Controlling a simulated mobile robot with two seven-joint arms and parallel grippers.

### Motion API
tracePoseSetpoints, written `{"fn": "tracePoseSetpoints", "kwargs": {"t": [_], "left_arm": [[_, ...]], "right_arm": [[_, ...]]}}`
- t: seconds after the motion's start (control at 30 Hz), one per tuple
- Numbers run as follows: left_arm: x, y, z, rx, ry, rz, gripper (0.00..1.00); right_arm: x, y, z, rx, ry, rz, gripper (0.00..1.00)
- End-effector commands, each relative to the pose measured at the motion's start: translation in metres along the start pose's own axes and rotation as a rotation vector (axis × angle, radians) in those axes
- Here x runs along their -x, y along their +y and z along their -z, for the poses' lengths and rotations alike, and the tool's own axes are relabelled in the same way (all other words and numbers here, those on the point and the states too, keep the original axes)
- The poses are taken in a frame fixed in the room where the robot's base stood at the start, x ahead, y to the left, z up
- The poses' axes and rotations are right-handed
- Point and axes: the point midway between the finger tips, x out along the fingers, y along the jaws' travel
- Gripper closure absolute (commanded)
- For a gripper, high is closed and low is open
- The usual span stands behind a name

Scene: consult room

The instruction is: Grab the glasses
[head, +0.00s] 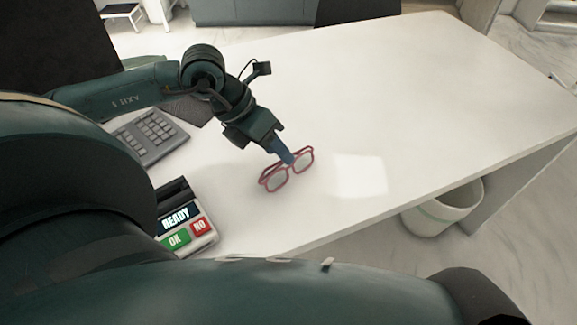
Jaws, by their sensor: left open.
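A pair of red-framed glasses (275,181) lies on the white table (400,90), close to its near edge. My left gripper (286,160) points down at the glasses, with its blue fingers over the middle of the frame and hiding part of the bridge. The gripper is open. I cannot tell whether the fingers touch the glasses. My right gripper is not in view.
A grey keyboard (150,137) and a card terminal (188,222) with green and red buttons are on the table at the left. A white bin (443,208) stands on the floor by the near edge. The right half of the tabletop is clear.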

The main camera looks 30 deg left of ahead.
Motion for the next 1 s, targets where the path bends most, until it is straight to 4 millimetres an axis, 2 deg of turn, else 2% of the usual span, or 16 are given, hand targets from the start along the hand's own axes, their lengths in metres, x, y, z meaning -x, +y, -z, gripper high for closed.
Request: {"fn": "tracePoseSetpoints", "kwargs": {"t": [0.1, 0.2, 0.47, 0.8, 1.0], "left_arm": [[-0.018, 0.0, -0.002, 0.001, 0.001, 0.004, 0.58], [-0.028, 0.0, -0.002, 0.001, 0.0, 0.001, 0.58], [-0.031, 0.001, -0.002, 0.0, 0.001, -0.001, 0.58], [-0.031, 0.001, -0.002, 0.0, 0.001, -0.001, 0.84], [-0.03, 0.001, -0.002, 0.0, 0.0, 0.0, 0.86]], "right_arm": [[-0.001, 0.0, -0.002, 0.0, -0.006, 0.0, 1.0], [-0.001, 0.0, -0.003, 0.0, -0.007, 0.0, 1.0], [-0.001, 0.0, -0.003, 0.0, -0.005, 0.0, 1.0], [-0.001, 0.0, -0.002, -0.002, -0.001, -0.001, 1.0], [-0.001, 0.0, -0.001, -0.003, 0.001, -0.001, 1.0]]}}
